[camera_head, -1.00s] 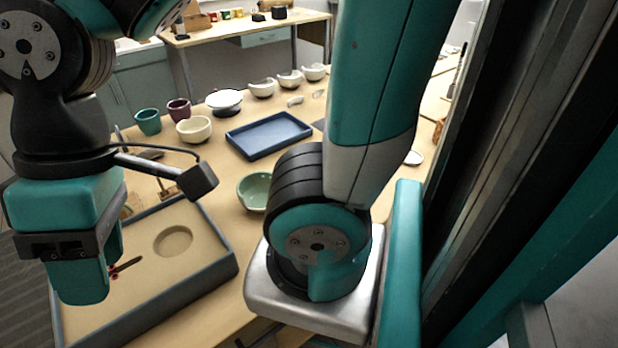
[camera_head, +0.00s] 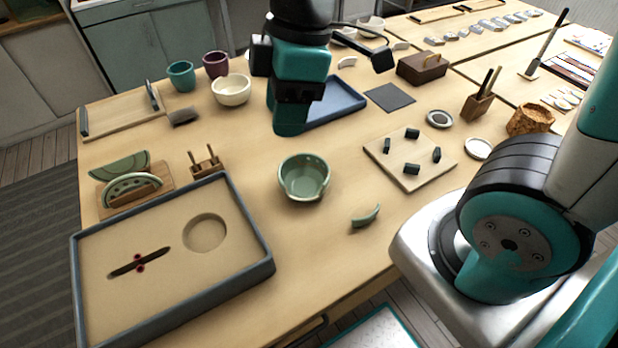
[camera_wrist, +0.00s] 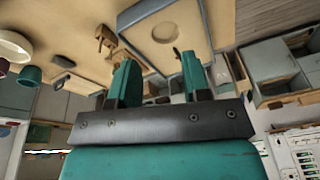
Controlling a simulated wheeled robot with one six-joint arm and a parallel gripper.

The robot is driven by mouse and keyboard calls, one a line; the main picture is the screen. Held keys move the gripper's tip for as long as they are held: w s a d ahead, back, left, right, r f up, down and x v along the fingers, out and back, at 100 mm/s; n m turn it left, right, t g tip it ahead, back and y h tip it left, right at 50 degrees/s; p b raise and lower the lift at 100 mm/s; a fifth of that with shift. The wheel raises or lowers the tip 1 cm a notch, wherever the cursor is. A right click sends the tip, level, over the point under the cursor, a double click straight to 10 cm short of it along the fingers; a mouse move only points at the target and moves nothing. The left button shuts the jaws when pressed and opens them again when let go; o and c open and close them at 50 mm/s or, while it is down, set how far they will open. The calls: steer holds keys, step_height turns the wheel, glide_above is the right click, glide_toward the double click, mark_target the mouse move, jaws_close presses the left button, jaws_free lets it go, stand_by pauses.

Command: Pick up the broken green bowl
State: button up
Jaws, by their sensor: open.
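The broken green bowl (camera_head: 304,178) stands upright on the wooden table, with a gap in its near rim. A loose curved green shard (camera_head: 366,216) lies on the table to its lower right. My gripper (camera_head: 289,130) is above the table, up and slightly left of the bowl in the head view, apart from it. In the wrist view my gripper (camera_wrist: 158,80) shows two teal fingers spread apart with nothing between them. The broken bowl is not clearly visible in the wrist view.
A sand tray (camera_head: 262,264) with a round hollow lies at front left. A cream bowl (camera_head: 231,90), a teal cup (camera_head: 181,76) and a purple cup (camera_head: 215,65) stand behind. A blue tray (camera_head: 345,100) is partly behind my gripper. A board with dark blocks (camera_head: 409,178) lies right of the bowl.

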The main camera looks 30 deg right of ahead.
steer(key=w+d+f+n+h, duration=0.3)
steer(key=w+f+n, duration=0.3)
steer(key=w+n, duration=0.55)
glide_above(281, 166)
steer(key=shift+n, duration=0.35)
step_height(281, 166, down, 12)
steer(key=shift+f+p, duration=0.25)
steer(key=shift+p, duration=0.1)
steer(key=shift+s+f+p, duration=0.1)
steer(key=shift+f+p, duration=0.4)
steer(key=shift+f, duration=2.15)
jaws_close()
